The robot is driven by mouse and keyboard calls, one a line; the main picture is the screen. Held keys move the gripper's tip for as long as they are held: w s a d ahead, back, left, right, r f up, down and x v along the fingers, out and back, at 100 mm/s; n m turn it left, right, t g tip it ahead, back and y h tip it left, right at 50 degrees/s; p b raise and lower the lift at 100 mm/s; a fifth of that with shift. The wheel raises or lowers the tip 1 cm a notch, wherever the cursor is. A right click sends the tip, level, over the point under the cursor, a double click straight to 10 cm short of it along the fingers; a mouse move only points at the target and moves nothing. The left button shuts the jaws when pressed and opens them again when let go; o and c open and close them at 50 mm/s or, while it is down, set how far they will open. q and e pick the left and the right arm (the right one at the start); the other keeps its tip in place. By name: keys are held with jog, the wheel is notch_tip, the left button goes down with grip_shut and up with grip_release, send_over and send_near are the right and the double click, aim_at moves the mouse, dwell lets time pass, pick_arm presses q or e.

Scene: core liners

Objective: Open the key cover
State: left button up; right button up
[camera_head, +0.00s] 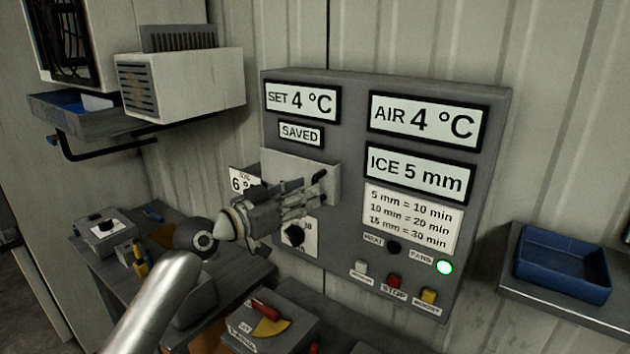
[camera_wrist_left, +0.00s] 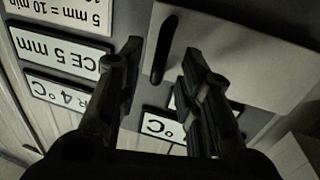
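The key cover (camera_head: 299,163) is a flat grey plate on the left half of the grey control panel (camera_head: 350,90), under the SAVED display. A dark upright handle (camera_head: 320,177) stands at its right edge. The cover looks shut, though my gripper hides its lower part. My left gripper (camera_head: 314,192) is in front of the cover with its fingertips near the handle. In the left wrist view the cover (camera_wrist_left: 245,55) fills the upper right, and the handle (camera_wrist_left: 163,50) shows in the gap between the two spread, empty fingers. Contact cannot be told. My right gripper is not in view.
A dial (camera_head: 293,235) sits just below my gripper. A blue tray (camera_head: 562,264) stands on a right shelf. A box with a red lever (camera_head: 266,310) stands below the panel.

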pick_arm(q)
jog(key=shift+p+x, duration=0.55)
jog(key=shift+x, duration=1.45)
jog(key=shift+a, duration=0.1)
grip_shut()
jog(key=shift+s, duration=0.1)
